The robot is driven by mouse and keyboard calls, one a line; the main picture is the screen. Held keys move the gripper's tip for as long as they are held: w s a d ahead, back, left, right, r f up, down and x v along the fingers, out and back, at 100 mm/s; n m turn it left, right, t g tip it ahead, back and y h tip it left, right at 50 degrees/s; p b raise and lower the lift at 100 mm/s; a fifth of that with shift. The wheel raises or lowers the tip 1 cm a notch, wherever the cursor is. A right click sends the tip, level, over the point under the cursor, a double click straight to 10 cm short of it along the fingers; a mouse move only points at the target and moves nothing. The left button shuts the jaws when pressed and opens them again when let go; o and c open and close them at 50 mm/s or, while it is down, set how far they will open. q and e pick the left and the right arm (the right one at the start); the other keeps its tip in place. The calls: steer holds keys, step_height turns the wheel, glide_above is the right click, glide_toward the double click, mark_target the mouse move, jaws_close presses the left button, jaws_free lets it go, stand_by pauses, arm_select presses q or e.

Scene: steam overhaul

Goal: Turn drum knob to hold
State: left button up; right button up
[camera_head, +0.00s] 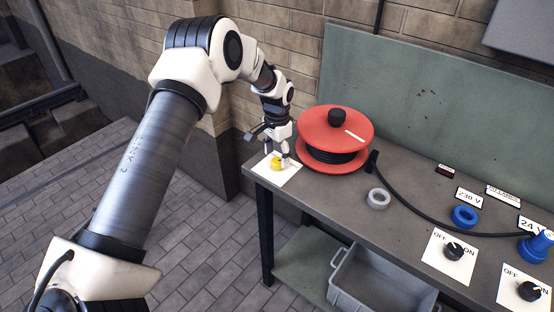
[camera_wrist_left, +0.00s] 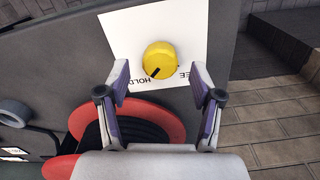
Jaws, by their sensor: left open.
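The yellow drum knob (camera_head: 276,164) sits on a white card (camera_head: 289,178) at the bench's left corner. In the left wrist view the knob (camera_wrist_left: 160,57) shows its black pointer mark aimed down and left, towards the word HOLD on the card (camera_wrist_left: 125,35). The other word is partly hidden and ends in EE. My left gripper (camera_head: 279,152) points down over the knob. In the left wrist view its two fingers (camera_wrist_left: 160,85) are open, one on each side, with gaps to the knob. My right gripper is in neither view.
A red drum (camera_head: 345,125) with black cable stands beside the card. A grey ring (camera_head: 378,199), a blue ring (camera_head: 465,216), a blue plug (camera_head: 537,245) and two black OFF/ON knobs (camera_head: 453,250) are further right. A grey crate (camera_head: 345,288) is below the bench.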

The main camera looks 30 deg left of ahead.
mark_target(277, 161)
arm_select(q)
step_height(277, 161, up, 10)
steer(key=shift+f, duration=0.2)
stand_by(0.3)
